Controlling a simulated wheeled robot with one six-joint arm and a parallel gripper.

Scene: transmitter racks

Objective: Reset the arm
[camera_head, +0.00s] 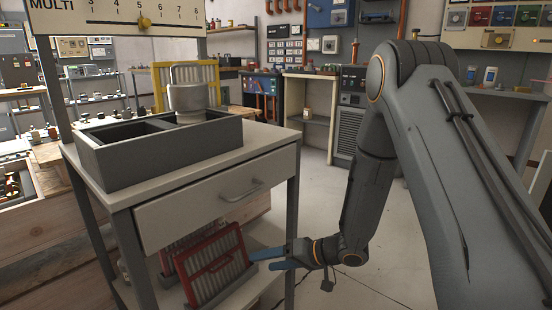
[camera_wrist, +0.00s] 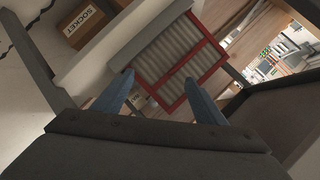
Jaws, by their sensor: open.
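My gripper (camera_head: 268,259) is at the end of my arm, low beside the right side of the small table. Its two blue fingers are apart with nothing between them. In the wrist view my gripper (camera_wrist: 163,98) points toward a red-framed panel with grey ribs (camera_wrist: 178,62). In the head view that red-framed panel (camera_head: 214,266) leans tilted on the table's lower shelf, just left of the fingertips. The arm bends down from the upper right of the picture.
The table has a drawer (camera_head: 215,195) and carries a grey compartment box (camera_head: 103,164) with a pale cylinder (camera_head: 187,98). A yellow-framed panel (camera_head: 208,78) stands behind. A wooden crate (camera_head: 40,225) is at left. A box marked SOCKET (camera_wrist: 88,22) shows. Floor (camera_head: 318,190) right of the table is clear.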

